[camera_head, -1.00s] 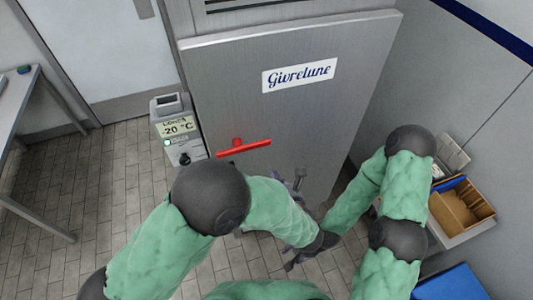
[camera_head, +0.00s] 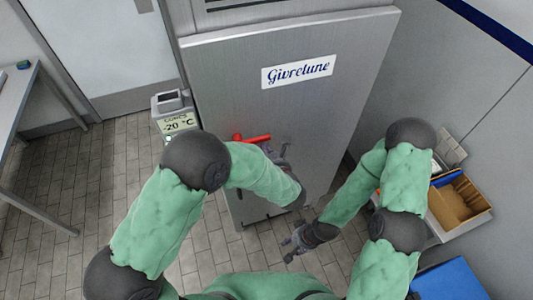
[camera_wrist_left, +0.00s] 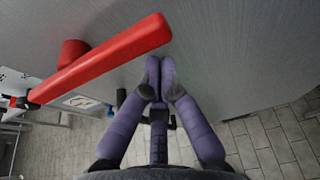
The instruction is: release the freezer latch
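The freezer latch is a red bar handle (camera_head: 258,138) on a round red hub, on the lower left of the grey freezer door (camera_head: 330,120). My left arm hides part of the bar in the head view. In the left wrist view the bar (camera_wrist_left: 105,62) runs from lower left to upper right, its free end close to the fingertips. My left gripper (camera_head: 279,152) is just right of and below that end; it (camera_wrist_left: 160,72) looks shut and empty, purple fingertips together. I see no clear contact. My right gripper (camera_head: 288,250) is lower, away from the door; its finger opening is unclear.
A grey control box (camera_head: 174,122) reading -20 °C stands left of the door. A table (camera_head: 25,120) is at far left. Cardboard boxes (camera_head: 460,200) and a blue bin (camera_head: 450,283) are at right by the wall. Tiled floor is free at left.

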